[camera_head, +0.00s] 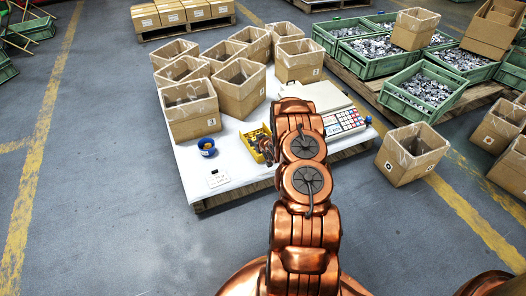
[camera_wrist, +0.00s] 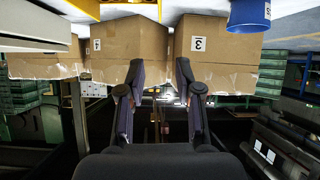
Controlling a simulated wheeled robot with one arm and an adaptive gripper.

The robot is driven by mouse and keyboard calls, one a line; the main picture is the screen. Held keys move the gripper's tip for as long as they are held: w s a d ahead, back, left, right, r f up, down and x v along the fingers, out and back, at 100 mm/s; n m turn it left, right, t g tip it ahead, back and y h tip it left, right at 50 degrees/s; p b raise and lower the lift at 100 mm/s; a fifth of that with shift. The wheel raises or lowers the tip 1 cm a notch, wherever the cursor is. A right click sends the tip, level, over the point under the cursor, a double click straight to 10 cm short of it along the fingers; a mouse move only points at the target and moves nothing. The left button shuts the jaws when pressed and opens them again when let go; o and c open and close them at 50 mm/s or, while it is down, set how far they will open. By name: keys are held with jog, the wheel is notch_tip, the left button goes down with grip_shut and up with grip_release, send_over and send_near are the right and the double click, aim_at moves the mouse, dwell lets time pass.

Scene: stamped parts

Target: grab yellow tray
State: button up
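The yellow tray (camera_head: 249,148) sits on the white-topped low platform in the head view, holding small parts. My arm hides its right side. A yellow edge, likely the same tray (camera_wrist: 112,11), shows at the top of the wrist view, which looks upside down. My gripper (camera_wrist: 160,66) is open, with its two dark fingers apart and nothing between them. In the head view the gripper is mostly hidden by my arm, close to the tray's right side. I cannot tell whether it touches the tray.
Several cardboard boxes (camera_head: 192,112) stand behind the tray. A scale (camera_head: 343,122) stands to the right. Green crates (camera_head: 424,91) of metal parts lie beyond. The floor at left is clear.

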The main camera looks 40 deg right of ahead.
aim_at(259, 158)
jog(key=shift+t, duration=0.9)
jog(key=f, duration=0.2)
jog(key=s+f+b, duration=0.1)
jog(key=f, duration=0.2)
jog(key=f+b, duration=0.1)
jog(key=f, duration=0.2)
jog(key=shift+s+d, duration=0.2)
jog(key=shift+s, duration=0.1)
jog(key=shift+b+x, duration=0.85)
jog(key=shift+x, duration=1)
jog(key=shift+r+b+x, duration=0.15)
jog(key=shift+b+x, duration=0.25)
jog(key=shift+x, duration=0.6)
jog(key=shift+r+b+x, duration=0.15)
jog(key=shift+b+x, duration=0.2)
jog(key=shift+x, duration=0.7)
jog(key=shift+c, duration=0.3)
grip_shut()
